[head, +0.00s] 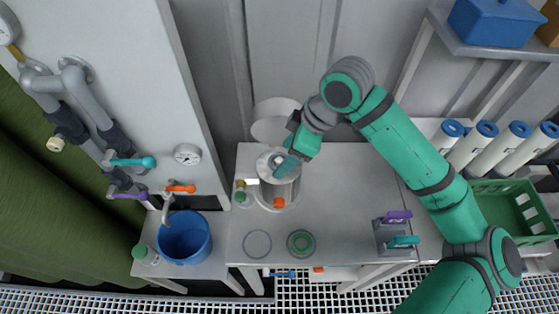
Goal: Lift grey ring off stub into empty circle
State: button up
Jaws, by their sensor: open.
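A metal vessel (282,195) stands upright on the grey bench. A small grey ring (276,159) seems to sit around the stub on its top, partly hidden by my gripper. My gripper (284,165) is over the vessel's top, reaching in from the upper right, with its jaws open. Whether the fingers are around or just above the ring cannot be told. In front of the vessel, an empty circle (257,230) is marked on the bench. To its right, a second circle holds a green ring (301,244).
A white round container (275,118) stands behind the vessel. A small bottle (243,198) is at its left. A holder with purple and teal handles (396,231) stands at the bench's right. A blue bucket (184,238) is at left, a green crate (513,208) at right.

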jog(key=shift+a+f, duration=0.25)
jog(key=shift+f, duration=0.25)
jog(key=c, duration=1.1)
jog(key=shift+r, duration=0.15)
jog(key=shift+w+r, duration=0.1)
jog(key=shift+r, duration=0.5)
jog(key=s+r, duration=1.1)
jog(key=s, duration=0.3)
jog(key=shift+d+r, duration=0.15)
jog(key=shift+r, duration=0.15)
